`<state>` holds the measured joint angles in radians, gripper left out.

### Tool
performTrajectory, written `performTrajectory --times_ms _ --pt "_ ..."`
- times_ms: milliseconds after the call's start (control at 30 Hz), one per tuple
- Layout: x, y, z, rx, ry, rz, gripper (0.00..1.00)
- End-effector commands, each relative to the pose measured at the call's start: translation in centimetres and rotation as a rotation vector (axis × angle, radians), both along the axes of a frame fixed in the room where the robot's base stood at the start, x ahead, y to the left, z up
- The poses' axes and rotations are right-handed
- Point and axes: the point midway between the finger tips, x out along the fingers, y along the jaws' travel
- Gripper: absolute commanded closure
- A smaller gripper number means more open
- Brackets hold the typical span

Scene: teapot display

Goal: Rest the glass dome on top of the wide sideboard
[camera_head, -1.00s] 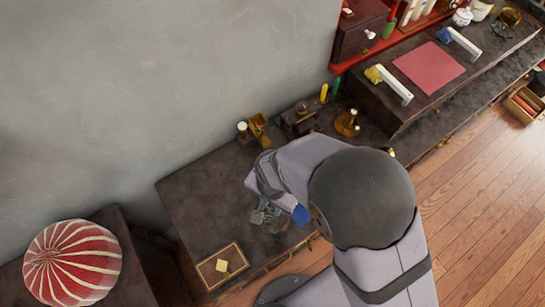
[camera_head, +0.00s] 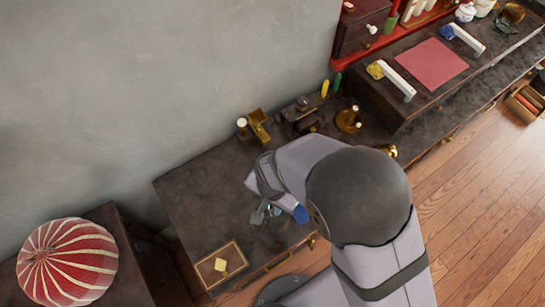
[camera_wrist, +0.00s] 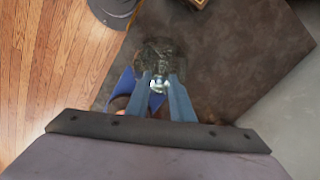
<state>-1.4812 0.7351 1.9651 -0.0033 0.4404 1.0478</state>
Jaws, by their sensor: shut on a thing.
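My gripper (camera_wrist: 160,84) is shut on the clear glass dome (camera_wrist: 158,52), with its fingertips at the dome's knob in the wrist view. The dome is see-through, and dark surface shows behind it. In the head view only a small part of the glass shows below my wrist (camera_head: 272,211); my arm covers much of that area. The dark top of the wide sideboard (camera_head: 195,190) lies under my gripper. I cannot tell whether the dome's rim touches it. A blue thing (camera_wrist: 122,90) shows just left of the fingers.
A tray with a yellow piece (camera_head: 221,265) lies near the front left. Brass pieces (camera_head: 258,126) stand along the back wall. A red-and-white striped dome-shaped thing (camera_head: 68,262) sits on a separate cabinet at left. Bare dark top lies left of my gripper.

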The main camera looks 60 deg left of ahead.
Motion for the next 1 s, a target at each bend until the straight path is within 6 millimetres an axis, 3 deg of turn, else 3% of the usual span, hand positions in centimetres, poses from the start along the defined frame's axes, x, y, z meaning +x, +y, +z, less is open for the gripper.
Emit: performTrajectory --times_ms 900,933,1000 --pt "0.0 0.0 -1.2 0.001 0.000 0.000 1.00" --pt "0.0 0.0 -1.1 0.001 0.000 0.000 0.72" --pt "0.0 0.0 -1.1 0.001 0.000 0.000 0.57"
